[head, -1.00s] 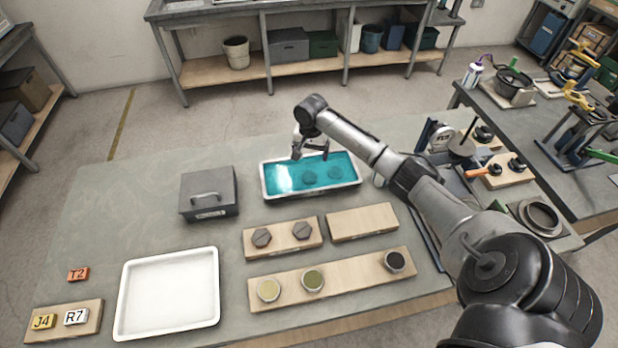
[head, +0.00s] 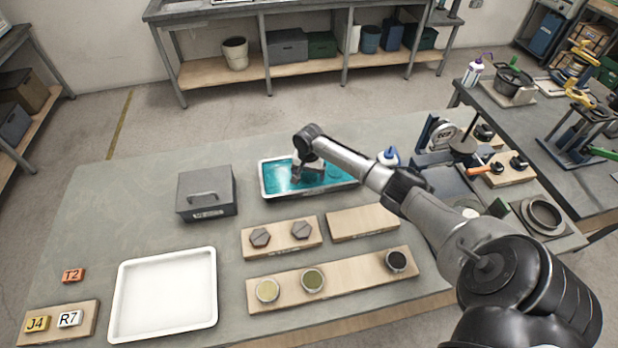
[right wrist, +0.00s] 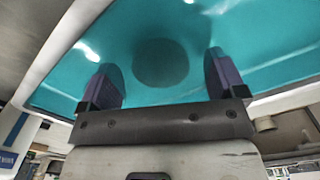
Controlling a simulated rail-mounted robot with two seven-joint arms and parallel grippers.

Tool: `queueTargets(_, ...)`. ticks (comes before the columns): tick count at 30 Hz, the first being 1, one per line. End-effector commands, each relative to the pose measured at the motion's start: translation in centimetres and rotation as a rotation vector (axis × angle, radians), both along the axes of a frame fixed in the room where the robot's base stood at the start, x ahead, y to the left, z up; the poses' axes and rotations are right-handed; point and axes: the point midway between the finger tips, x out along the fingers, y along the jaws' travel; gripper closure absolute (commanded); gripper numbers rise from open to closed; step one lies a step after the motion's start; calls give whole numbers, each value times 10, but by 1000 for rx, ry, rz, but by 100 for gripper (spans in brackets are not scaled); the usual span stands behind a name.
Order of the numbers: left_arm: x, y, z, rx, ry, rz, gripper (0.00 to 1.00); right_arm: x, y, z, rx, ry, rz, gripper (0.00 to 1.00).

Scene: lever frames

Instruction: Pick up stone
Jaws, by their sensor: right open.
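The white-rimmed tray (head: 264,186) of teal liquid stands at the back middle of the table. A dark round stone-like shape (right wrist: 160,62) lies under the liquid, between my right gripper's fingers in the right wrist view. A second dark shape (head: 336,172) shows faintly in the tray, right of the gripper in the head view. My right gripper (head: 306,179) is open, low over the tray and pointing down; it also shows in the right wrist view (right wrist: 162,82). Whether the fingertips are in the liquid is unclear. My left gripper is not in view.
Two dark hexagonal pieces (head: 281,235) sit on a wooden board in front of the tray, beside an empty board (head: 362,222). A longer board (head: 345,276) holds three round pots. A grey lidded box (head: 207,192) and empty white tray (head: 165,294) stand to the left.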

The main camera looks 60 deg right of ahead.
Motion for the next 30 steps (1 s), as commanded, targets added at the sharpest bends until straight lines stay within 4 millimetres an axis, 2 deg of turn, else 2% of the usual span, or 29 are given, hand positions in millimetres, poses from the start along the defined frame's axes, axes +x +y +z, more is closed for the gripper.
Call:
queueTargets(10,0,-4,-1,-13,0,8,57,0,0,-6,-1,0,1,11)
queueTargets(27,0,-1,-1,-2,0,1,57,0,0,-6,-1,0,1,64)
queueTargets(30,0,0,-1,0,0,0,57,0,0,-6,-1,0,1,66)
